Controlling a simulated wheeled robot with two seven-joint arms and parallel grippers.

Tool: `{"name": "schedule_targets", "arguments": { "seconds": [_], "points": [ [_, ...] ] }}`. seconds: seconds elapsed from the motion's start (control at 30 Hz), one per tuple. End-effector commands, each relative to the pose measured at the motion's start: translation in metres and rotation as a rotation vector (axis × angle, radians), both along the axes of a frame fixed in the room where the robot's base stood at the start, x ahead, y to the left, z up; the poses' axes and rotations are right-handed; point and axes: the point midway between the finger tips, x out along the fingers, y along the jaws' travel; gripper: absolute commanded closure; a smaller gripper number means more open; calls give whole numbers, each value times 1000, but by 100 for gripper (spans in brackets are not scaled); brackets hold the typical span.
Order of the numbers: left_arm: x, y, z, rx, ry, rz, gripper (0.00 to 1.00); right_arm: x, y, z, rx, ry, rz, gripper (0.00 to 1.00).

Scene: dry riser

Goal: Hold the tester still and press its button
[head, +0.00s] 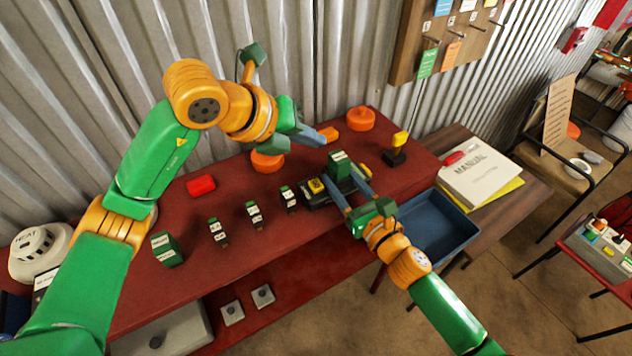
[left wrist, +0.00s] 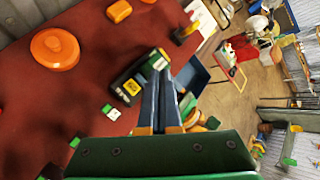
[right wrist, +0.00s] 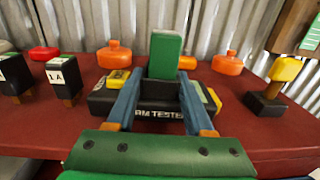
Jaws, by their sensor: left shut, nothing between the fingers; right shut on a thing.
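The tester (head: 310,198) is a dark box on the red bench with a yellow button (head: 317,185) on its left part and an upright green block (head: 340,164) at its middle. Its lettering, partly hidden, shows in the right wrist view (right wrist: 160,114). My right gripper (head: 350,184) reaches in from the front. It is shut on the tester, its fingers either side of the green block. My left gripper (head: 326,138) is shut and empty, above and behind the tester, apart from the button. In the left wrist view the tester (left wrist: 125,95) lies just beyond its fingers.
Orange round pieces (head: 360,119) and an orange block (head: 329,134) stand behind the tester. A yellow-topped black stand (head: 397,150) is to its right. Several small labelled blocks (head: 254,213) and a red block (head: 201,186) are to the left. A blue tray (head: 476,222) sits at front right.

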Motion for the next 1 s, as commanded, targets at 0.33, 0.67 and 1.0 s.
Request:
{"name": "schedule_targets", "arguments": {
  "seconds": [0.33,0.67,1.0],
  "points": [
    [0,0,-49,2,4,0,100,0,0,-1,-2,3,0,100],
    [0,0,-82,2,2,-1,100,0,0,-1,-2,3,-1,100],
    [0,0,-85,1,1,-1,100,0,0,-2,-2,3,0,100]
  ]
}}
